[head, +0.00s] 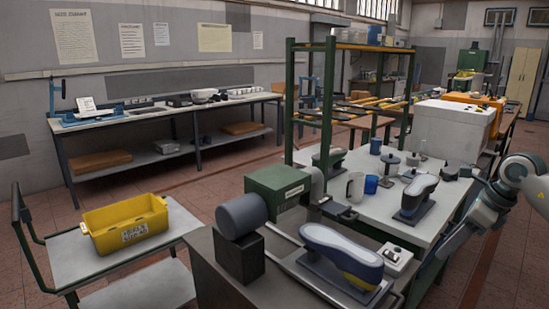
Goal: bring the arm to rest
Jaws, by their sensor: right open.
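My right arm comes in from the right edge, bent at a pale grey joint. My left gripper is not in view.
Shoe lasts stand on dark bases, one grey-blue (419,190) on the table and one blue and yellow (342,250) in front. A yellow bin (125,224) sits on a cart at left. Floor is clear behind the cart.

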